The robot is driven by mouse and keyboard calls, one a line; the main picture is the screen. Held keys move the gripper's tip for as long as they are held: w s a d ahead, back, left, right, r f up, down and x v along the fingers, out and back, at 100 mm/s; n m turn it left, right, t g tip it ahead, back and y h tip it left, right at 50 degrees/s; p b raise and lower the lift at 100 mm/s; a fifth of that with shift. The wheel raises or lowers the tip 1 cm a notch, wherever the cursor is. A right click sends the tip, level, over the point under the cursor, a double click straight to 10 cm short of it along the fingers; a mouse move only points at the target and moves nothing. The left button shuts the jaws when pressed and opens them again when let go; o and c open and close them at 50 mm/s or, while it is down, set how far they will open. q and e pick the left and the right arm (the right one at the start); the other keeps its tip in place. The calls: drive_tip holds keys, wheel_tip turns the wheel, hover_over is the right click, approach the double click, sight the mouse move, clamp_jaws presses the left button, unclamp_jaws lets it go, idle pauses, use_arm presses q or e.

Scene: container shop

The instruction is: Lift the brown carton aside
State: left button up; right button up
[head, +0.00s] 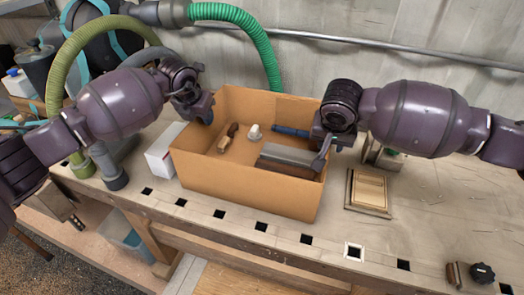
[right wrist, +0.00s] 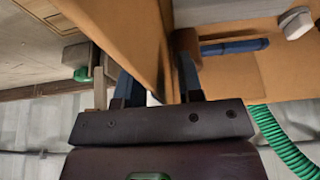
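The brown carton (head: 245,187) stands upright and open-topped on the workbench in the head view. Inside lie a wooden-handled tool (head: 228,138), a small white piece (head: 255,132), a blue-handled tool (head: 290,131) and a long grey block (head: 288,158). My left gripper (head: 206,113) is at the carton's left wall near the rim; its fingertips are too small to read. My right gripper (head: 321,152) is at the right wall. In the right wrist view my right gripper's fingers (right wrist: 157,86) stand apart, one on each side of the carton wall (right wrist: 125,28).
A white box (head: 164,150) stands close to the carton's left side. A wooden framed piece (head: 369,191) lies to its right. A black knob (head: 482,272) is at the bench's front right. Green hoses (head: 250,30) hang behind. The bench's right part is mostly clear.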

use_arm(q)
clamp_jaws()
use_arm(e)
clamp_jaws()
use_arm(q)
drive_tip(key=shift+r, duration=0.2)
use_arm(e)
drive_tip(key=shift+r, duration=0.15)
